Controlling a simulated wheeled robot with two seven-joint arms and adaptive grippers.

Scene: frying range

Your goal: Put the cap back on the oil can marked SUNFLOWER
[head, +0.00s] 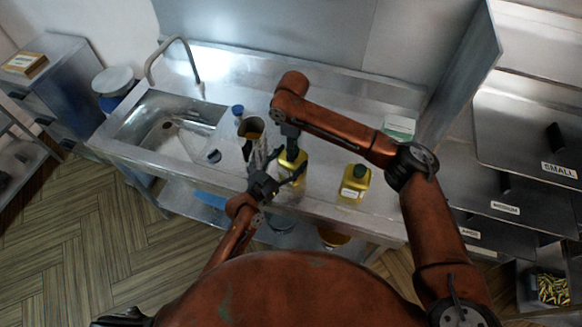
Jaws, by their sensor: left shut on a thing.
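A yellow oil can (292,158) stands on the steel counter, in the middle of the head view. My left gripper (282,174) is at its front left and shut on it, with fingers at the can's lower body. My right gripper (290,138) points down from above at the top of the same can. Its fingers are small and dark, so whether they are open or hold a cap is unclear. A second yellow oil can (353,186) with a dark top stands apart to the right. The lettering on both labels is too small to read.
A sink (160,130) with a tall faucet (180,42) is at the left. A pot with dark contents (251,128), a blue-topped item (238,110) and a small dark round piece (214,156) are near it. A green-and-white box (399,126) stands at the back right.

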